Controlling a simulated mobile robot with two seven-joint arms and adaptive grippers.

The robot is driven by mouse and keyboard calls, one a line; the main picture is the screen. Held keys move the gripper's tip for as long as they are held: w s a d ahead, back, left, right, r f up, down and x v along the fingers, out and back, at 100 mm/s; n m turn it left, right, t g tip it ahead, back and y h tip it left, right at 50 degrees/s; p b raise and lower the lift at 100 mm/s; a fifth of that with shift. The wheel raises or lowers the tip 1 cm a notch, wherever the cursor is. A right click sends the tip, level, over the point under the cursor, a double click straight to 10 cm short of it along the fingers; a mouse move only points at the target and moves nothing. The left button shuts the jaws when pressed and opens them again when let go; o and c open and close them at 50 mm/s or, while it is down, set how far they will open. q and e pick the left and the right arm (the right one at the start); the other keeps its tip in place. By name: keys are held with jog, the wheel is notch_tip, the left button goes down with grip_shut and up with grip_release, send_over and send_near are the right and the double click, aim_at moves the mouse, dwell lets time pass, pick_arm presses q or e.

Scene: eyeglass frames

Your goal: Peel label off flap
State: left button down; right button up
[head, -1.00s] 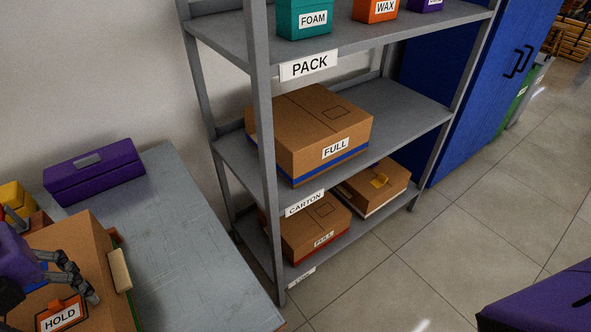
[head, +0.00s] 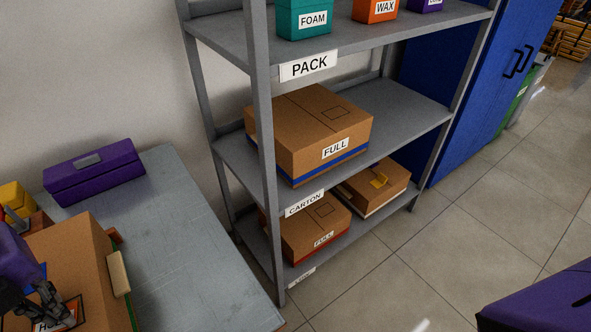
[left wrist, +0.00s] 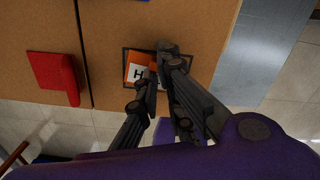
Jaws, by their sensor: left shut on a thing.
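An orange label with a white "HOLD" panel (left wrist: 137,73) is on the carton's flap, inside a dark rectangular outline. My left gripper (left wrist: 157,72) has its fingers at the label's right side and is shut on the label, covering part of the text. In the head view my left gripper (head: 62,314) hides much of the label. Whether any label edge is lifted cannot be told. My right gripper is not in view.
A purple case (head: 95,172) lies at the back of the grey table (head: 185,235); the table's right side is clear. A grey shelf rack (head: 420,105) with cartons stands to the right.

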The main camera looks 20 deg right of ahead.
pick_arm(q)
jog(key=shift+r+p, duration=0.95)
jog(key=shift+r, duration=1.05)
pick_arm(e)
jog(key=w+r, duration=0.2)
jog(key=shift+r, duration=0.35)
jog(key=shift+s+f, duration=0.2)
pick_arm(q)
jog(key=shift+r, duration=2.5)
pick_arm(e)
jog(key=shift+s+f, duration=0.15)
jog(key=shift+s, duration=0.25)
pick_arm(q)
jog(key=shift+r, duration=0.1)
notch_tip(320, 180, up, 6)
jog(key=p, duration=0.3)
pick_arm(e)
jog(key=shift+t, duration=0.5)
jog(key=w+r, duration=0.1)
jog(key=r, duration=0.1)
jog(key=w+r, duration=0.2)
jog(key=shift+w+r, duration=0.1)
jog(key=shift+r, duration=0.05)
pick_arm(q)
jog(key=shift+f, duration=0.2)
